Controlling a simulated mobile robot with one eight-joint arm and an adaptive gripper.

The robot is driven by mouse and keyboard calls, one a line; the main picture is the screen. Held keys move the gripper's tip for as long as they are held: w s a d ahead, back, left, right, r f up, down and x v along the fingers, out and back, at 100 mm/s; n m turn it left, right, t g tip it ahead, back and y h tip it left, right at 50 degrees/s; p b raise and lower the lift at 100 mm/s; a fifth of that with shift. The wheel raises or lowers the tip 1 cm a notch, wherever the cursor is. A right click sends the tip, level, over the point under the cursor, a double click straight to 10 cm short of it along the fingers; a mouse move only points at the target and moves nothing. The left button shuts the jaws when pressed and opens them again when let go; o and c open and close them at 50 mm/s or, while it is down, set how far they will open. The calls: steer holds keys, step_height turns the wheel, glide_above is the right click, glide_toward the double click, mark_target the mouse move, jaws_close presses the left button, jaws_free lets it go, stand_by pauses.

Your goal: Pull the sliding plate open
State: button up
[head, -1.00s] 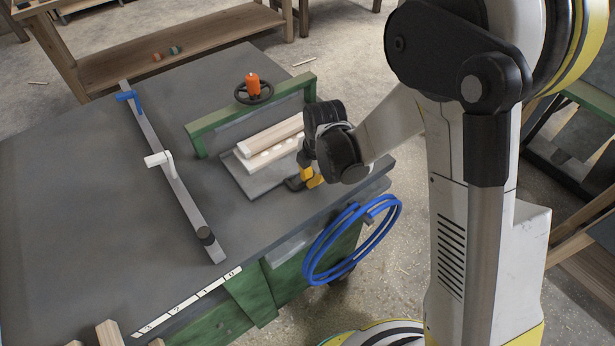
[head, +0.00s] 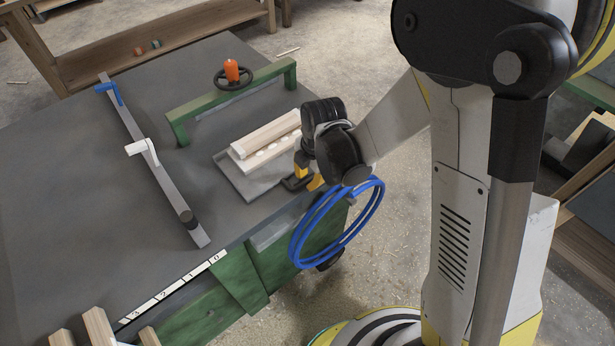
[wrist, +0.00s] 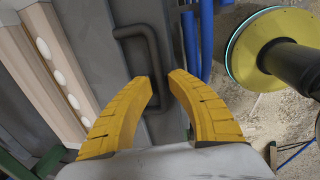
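The sliding plate (head: 239,180) is a flat grey plate on the grey table, with pale wooden pieces (head: 268,134) lying on it. It is at the table's right side, out in front of a green frame (head: 230,98). Its dark bent handle (wrist: 151,45) shows in the wrist view. In the head view my gripper (head: 306,180) is at the plate's right front edge, where my wrist partly hides the handle.
A coiled blue hose (head: 337,222) hangs at the table's edge just below my gripper. A black handwheel with an orange knob (head: 232,71) stands behind the green frame. A metal rail (head: 153,160) crosses the table at left. Open floor lies right of the table.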

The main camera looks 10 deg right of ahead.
steer(key=shift+r, duration=0.1)
step_height(320, 180, up, 12)
steer(key=s+d, duration=0.1)
steer(key=shift+s+d+f, duration=0.15)
steer(key=shift+s+f, duration=0.05)
steer(key=shift+s, duration=0.2)
stand_by(0.5)
steer(key=s+d+r+m+t, duration=0.1)
steer(key=s+d+r+m, duration=0.2)
steer(key=m, duration=0.5)
steer(key=s+d+r+m+t, duration=0.2)
steer(key=s+d+r+m, duration=0.1)
steer(key=m, duration=0.5)
steer(key=s+d+r+m+t+h, duration=0.1)
steer(key=s+d+r+m+t, duration=0.1)
steer(key=s+d+m, duration=0.3)
steer(key=shift+s+d+r+m, duration=0.35)
steer(key=shift+d+r+m, duration=0.55)
steer(key=shift+m, duration=1.1)
steer(key=shift+a, duration=0.1)
